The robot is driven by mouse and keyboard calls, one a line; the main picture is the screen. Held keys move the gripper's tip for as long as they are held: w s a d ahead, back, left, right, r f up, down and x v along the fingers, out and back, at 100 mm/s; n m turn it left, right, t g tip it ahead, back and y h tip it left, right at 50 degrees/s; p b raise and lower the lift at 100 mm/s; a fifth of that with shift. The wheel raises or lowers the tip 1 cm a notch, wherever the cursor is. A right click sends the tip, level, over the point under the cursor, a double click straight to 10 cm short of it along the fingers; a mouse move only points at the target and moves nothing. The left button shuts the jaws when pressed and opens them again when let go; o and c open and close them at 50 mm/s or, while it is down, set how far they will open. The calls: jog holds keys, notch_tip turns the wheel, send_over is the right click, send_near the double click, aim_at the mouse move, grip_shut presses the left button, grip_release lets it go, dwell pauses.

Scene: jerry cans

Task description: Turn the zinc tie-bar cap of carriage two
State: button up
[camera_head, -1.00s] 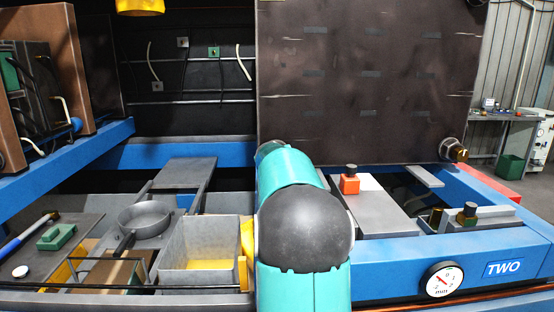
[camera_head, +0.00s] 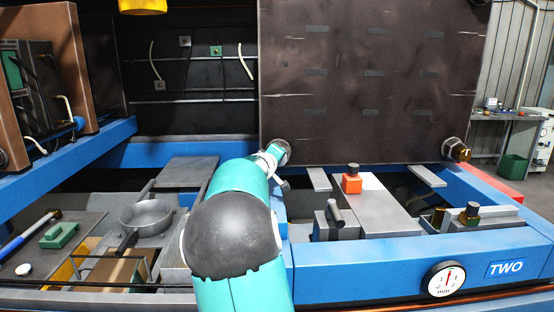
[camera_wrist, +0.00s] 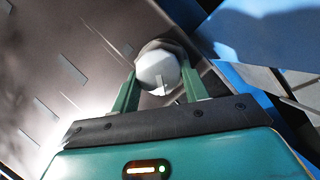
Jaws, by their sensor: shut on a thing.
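The zinc tie-bar cap (camera_wrist: 157,70) is a pale grey, many-sided cap at the lower left of the big dark plate (camera_head: 370,80) of carriage two. It also shows in the head view (camera_head: 281,148), partly hidden by my arm. In the wrist view, my gripper (camera_wrist: 158,86) is shut on the cap, with one green finger on each side of it. A white pointed mark shows on the cap's face.
An orange block with a dark knob (camera_head: 352,181) and a dark lever (camera_head: 335,214) stand on the carriage bed. A grey pan (camera_head: 147,217) and a green block (camera_head: 58,235) lie at left.

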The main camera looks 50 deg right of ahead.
jog(key=shift+n, duration=0.3)
jog(key=o, duration=1)
jog(key=shift+a, duration=0.1)
jog(key=v, duration=1.3)
jog(key=shift+a, duration=0.3)
jog(key=shift+s, duration=0.15)
